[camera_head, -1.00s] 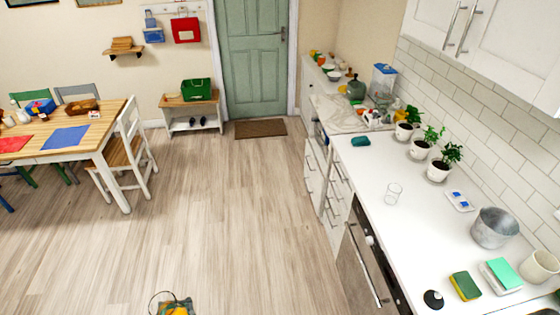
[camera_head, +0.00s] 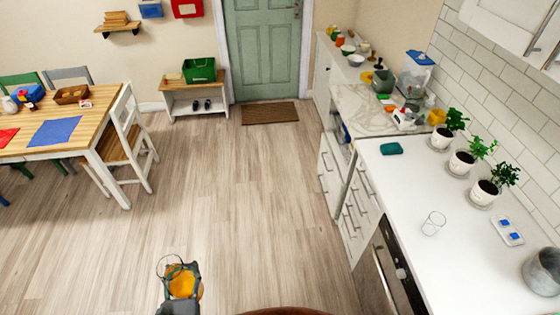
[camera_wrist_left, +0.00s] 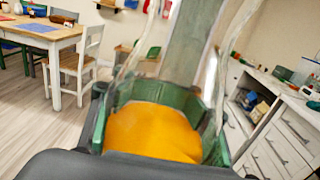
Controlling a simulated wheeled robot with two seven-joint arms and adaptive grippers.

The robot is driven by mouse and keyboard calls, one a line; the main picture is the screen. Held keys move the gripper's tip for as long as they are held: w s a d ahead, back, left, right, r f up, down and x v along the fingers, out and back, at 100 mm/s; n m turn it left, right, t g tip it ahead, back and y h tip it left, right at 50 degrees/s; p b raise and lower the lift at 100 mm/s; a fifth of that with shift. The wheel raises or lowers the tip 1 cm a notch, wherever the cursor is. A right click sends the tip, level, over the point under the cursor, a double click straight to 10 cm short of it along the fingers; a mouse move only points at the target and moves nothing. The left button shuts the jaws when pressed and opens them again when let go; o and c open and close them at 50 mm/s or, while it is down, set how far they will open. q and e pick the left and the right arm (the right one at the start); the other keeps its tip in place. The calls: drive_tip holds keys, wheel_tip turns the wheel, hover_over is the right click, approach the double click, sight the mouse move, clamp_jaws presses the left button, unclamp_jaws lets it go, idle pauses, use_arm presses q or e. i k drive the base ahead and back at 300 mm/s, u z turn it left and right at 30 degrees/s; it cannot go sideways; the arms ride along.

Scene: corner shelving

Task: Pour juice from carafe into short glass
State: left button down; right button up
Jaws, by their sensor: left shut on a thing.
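The clear carafe (camera_head: 172,266) with orange juice in its lower part is at the bottom of the head view. My left gripper (camera_head: 183,280) is shut around it and holds it over the floor, away from the counter. In the left wrist view the carafe (camera_wrist_left: 150,130) fills the middle, with the juice low in it and green-edged finger parts around it. The short glass (camera_head: 433,223) is clear and looks empty. It stands upright on the white counter, to the right of the carafe and apart from it. My right gripper is not in view.
The white counter (camera_head: 400,185) has free room around the glass. Potted plants (camera_head: 462,160) line the wall behind it, with a grey metal pot (camera_head: 543,270) at the right edge. A teal item (camera_head: 391,149) lies near the counter's far end. The floor left of the counter is clear.

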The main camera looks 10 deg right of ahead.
sight(435, 220)
drive_tip(key=i, duration=1.05)
drive_tip(key=z, duration=3.05)
drive_tip(key=i, duration=0.5)
